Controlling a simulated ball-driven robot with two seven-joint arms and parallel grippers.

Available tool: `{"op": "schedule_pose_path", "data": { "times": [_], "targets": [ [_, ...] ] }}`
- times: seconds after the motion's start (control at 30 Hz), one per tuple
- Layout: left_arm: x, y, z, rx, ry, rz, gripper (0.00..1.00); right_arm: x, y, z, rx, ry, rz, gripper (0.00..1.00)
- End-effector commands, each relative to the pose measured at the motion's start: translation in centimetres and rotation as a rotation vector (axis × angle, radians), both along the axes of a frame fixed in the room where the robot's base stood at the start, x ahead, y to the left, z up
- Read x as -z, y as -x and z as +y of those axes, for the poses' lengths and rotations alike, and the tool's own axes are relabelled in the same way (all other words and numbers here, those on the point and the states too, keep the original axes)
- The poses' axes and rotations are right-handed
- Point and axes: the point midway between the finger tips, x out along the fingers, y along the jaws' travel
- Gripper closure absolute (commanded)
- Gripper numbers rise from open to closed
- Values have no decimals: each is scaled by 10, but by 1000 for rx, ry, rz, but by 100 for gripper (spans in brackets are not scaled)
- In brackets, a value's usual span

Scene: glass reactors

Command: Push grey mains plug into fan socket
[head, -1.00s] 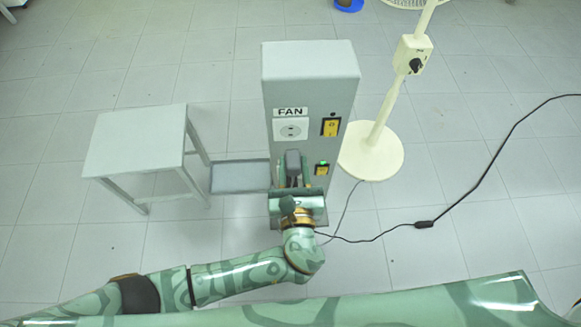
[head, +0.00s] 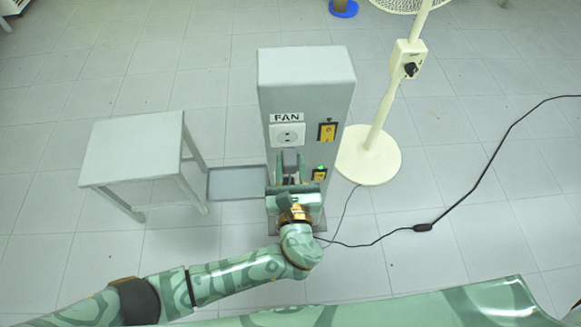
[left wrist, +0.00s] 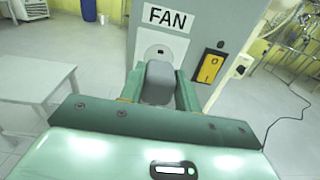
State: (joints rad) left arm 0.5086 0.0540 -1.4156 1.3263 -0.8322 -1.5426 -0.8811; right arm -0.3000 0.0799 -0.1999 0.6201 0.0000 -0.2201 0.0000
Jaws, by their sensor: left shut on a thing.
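The grey mains plug (head: 290,160) is held between the fingers of my left gripper (head: 291,172), just below the fan socket in the head view. The fan socket (head: 288,135) is a white square outlet under the FAN label (head: 287,117) on the grey pillar (head: 330,90). In the left wrist view the plug (left wrist: 158,83) stands in front of the lower part of the socket (left wrist: 163,45) and hides some of it. I cannot tell whether the plug touches the socket. My right gripper is out of view.
A grey table (head: 135,147) stands left, with a grey tray (head: 237,182) beside the pillar. A cream stand (head: 372,155) is at right. A black cable (head: 470,190) lies on the floor.

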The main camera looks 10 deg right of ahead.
Motion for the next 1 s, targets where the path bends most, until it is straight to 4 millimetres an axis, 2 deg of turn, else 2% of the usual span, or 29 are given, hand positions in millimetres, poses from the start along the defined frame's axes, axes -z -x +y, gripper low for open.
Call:
{"op": "schedule_pose_path", "data": {
  "times": [1.0],
  "targets": [
    [0,-30,-1,0,1,0,95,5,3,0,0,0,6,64]
  ]
}}
